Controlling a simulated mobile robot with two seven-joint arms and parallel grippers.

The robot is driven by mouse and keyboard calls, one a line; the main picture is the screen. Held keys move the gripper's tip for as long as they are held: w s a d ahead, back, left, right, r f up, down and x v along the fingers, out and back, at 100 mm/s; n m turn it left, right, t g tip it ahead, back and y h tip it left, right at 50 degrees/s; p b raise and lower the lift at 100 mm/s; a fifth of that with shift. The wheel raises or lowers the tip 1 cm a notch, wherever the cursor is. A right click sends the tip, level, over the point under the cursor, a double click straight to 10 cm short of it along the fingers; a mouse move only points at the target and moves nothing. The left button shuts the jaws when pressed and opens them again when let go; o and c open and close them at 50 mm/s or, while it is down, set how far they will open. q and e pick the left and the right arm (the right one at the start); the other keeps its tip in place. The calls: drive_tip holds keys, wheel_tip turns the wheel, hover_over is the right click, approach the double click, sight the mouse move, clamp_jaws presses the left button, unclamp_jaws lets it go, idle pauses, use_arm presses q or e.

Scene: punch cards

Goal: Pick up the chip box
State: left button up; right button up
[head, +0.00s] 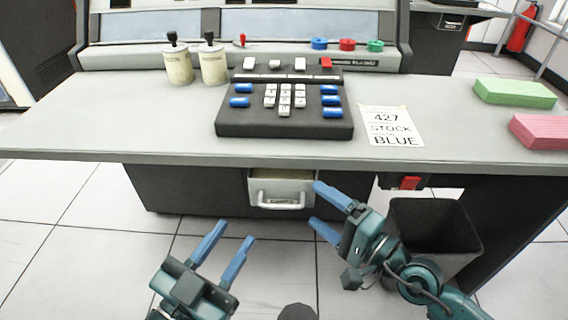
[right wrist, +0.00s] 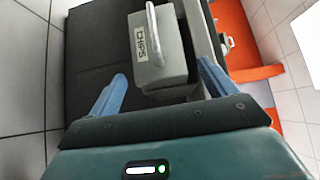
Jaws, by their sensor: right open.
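The chip box (head: 283,181) is a pale grey box with a light handle on its front, set in an opening under the desk's front edge. In the right wrist view the box (right wrist: 172,65) shows a "CHIPS" label and its bar handle (right wrist: 155,34). My right gripper (head: 315,202) is open, in front of the box and to the right of its handle in the head view. In the wrist view the box appears between the blue fingers, with no clear contact. My left gripper (head: 236,231) is open and empty, lower left of the box.
The grey desk (head: 130,130) overhangs the box. On it are a black keypad (head: 235,122), two cream canisters (head: 178,68), a "427 STOCK BLUE" sheet (head: 392,126), and green (head: 515,93) and pink (head: 540,130) card stacks. A dark bin (head: 440,245) stands beside my right arm.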

sight(300, 198)
drive_tip(key=shift+s+x, duration=0.2)
drive_tip(key=shift+x, duration=2.6)
drive_tip(key=shift+a+f, duration=0.15)
drive_tip(key=shift+f, duration=0.05)
drive_tip(key=shift+c, duration=0.3)
drive_tip(key=shift+r, duration=0.1)
drive_tip(key=c, duration=0.9)
